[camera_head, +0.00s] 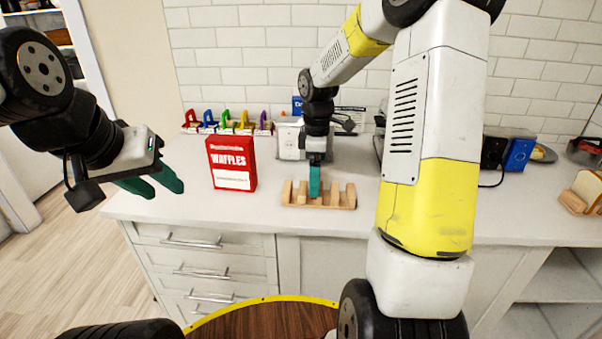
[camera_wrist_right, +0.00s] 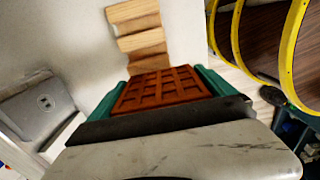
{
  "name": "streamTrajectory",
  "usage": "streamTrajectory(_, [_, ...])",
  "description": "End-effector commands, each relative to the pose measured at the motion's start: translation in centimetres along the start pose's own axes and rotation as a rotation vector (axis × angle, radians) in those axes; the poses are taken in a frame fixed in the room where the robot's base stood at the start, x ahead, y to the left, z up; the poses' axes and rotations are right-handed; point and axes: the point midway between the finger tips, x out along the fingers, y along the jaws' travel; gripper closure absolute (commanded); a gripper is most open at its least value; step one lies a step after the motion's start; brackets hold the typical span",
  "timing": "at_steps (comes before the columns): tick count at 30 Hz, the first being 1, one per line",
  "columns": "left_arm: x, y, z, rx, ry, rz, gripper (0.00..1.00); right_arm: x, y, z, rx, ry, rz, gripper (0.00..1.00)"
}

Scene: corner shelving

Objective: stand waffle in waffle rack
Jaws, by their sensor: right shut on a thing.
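The wooden waffle rack (camera_head: 343,199) stands on the counter, with upright slats and slots between them. It also shows in the right wrist view (camera_wrist_right: 137,25). My right gripper (camera_head: 315,182) points down over the middle of the rack. In the wrist view its teal fingers (camera_wrist_right: 166,88) are shut on a brown waffle (camera_wrist_right: 165,90) with a square grid. The waffle's far edge is close to the rack; I cannot tell whether it is inside a slot. In the head view the waffle is hidden behind the fingers. My left gripper (camera_head: 158,184) is open and empty at the left, beyond the counter edge.
A red waffles box (camera_head: 231,165) stands left of the rack. Behind are a grey toaster (camera_head: 289,138) and several coloured holders (camera_head: 227,122). Bread (camera_head: 587,190) lies at the far right. The counter (camera_head: 160,207) is clear at the front left.

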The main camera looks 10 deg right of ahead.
Motion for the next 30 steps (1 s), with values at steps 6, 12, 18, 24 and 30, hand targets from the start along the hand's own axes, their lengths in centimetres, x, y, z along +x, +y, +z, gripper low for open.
streamTrajectory(6, [0.0,0.0,0.0,0.0,0.0,0.0,0.64,0.1,1.4,-1.0,-0.001,0.0,0.0,0.45])
streamTrajectory(12, [0.0,0.0,0.0,0.0,0.0,0.0,0.64,2.4,1.8,-1.2,-0.002,-0.002,-0.004,0.45])
streamTrajectory(18, [0.0,0.0,0.0,0.0,0.0,0.0,0.64,3.7,1.9,-1.2,0.0,0.0,0.0,0.45])
streamTrajectory(24, [0.0,0.0,0.0,0.0,0.0,0.0,0.64,3.8,1.9,-1.2,0.0,0.0,0.0,0.45])
streamTrajectory(30, [0.0,0.0,0.0,0.0,0.0,0.0,0.64,4.0,1.9,-1.2,0.0,0.0,0.001,0.0])
